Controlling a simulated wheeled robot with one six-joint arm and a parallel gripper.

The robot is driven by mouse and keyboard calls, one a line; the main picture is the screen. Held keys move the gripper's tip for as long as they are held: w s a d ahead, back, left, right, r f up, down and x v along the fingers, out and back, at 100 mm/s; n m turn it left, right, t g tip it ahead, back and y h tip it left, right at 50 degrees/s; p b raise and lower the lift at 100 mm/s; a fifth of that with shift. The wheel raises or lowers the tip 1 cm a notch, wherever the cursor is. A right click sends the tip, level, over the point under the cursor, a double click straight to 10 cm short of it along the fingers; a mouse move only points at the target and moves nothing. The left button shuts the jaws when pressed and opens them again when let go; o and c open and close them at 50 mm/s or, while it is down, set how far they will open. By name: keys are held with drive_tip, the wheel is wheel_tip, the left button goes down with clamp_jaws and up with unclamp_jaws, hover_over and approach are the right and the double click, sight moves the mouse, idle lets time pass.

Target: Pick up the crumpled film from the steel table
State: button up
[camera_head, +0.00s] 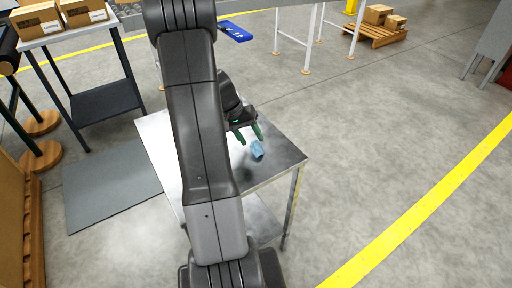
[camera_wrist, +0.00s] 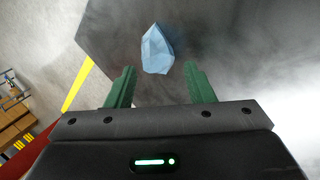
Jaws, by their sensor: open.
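The crumpled film (camera_head: 257,149) is a small light-blue faceted lump on the steel table (camera_head: 284,164), near the table's right side in the head view. In the wrist view the crumpled film (camera_wrist: 157,50) lies beyond the fingertips, roughly centred between them. My gripper (camera_head: 250,136) has green fingers and is above the table, just beside the film. In the wrist view my gripper (camera_wrist: 158,82) is open, with nothing between its fingers. My arm hides part of the table in the head view.
A side table (camera_head: 84,96) with cardboard boxes (camera_head: 84,12) stands at the upper left. A grey mat (camera_head: 108,187) lies left of the steel table. A pallet with boxes (camera_head: 376,34) sits at the upper right. The floor right of the table is clear up to a yellow line (camera_head: 425,208).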

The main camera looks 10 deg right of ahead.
drive_tip(key=shift+x, duration=0.95)
drive_tip(key=shift+s, duration=0.1)
drive_tip(key=shift+c, duration=0.2)
drive_tip(key=c, duration=0.7)
drive_tip(key=shift+r, duration=0.1)
